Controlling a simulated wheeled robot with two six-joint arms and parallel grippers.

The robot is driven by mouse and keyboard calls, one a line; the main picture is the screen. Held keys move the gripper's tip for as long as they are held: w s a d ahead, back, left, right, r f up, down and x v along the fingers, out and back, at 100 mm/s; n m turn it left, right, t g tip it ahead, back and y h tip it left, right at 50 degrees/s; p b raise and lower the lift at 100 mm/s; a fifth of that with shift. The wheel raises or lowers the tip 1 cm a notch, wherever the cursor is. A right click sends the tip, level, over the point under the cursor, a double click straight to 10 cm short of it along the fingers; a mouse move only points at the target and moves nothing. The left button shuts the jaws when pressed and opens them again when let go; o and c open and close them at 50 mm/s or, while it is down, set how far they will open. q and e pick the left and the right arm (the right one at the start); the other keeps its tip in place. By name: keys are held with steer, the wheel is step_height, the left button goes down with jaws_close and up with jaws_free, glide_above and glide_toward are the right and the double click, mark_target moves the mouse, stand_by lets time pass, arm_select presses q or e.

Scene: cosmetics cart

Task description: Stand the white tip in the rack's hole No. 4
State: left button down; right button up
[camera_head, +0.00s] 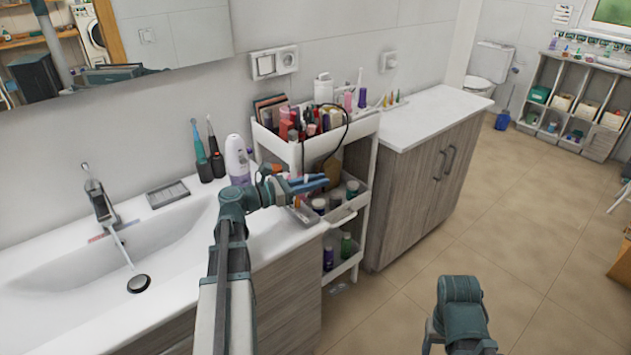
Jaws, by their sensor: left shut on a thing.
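My left gripper (312,183) is in front of the cart, over its middle tier. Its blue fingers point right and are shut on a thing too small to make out. A small rack (391,101) with several coloured tips stands at the back left of the white counter; its hole numbers cannot be read. A slim white upright thing (359,78) shows left of the rack; I cannot tell whether it is the white tip. My right gripper is out of view; only part of that arm shows at the bottom right.
The white cart (368,124) is crowded with bottles, and a black cord (345,133) loops over its side. The sink (165,235) with running tap is at left. The counter (440,110) is mostly clear right of the rack.

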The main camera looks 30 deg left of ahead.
arm_select(q)
steer(key=shift+w+d, duration=0.15)
steer(key=shift+d, duration=0.15)
steer(key=shift+a, duration=0.1)
steer(key=shift+f, duration=0.15)
steer(key=b, duration=0.6)
glide_above(306, 216)
steer(key=x, duration=0.4)
step_height(306, 216, down, 6)
steer(key=shift+r, duration=0.2)
steer(key=shift+a+f+b, duration=0.1)
steer(key=shift+f+b, duration=1.05)
steer(key=shift+f, duration=0.05)
stand_by(0.6)
steer(key=c, duration=0.7)
jaws_free()
steer(key=shift+c, duration=0.2)
steer(key=shift+s, duration=0.25)
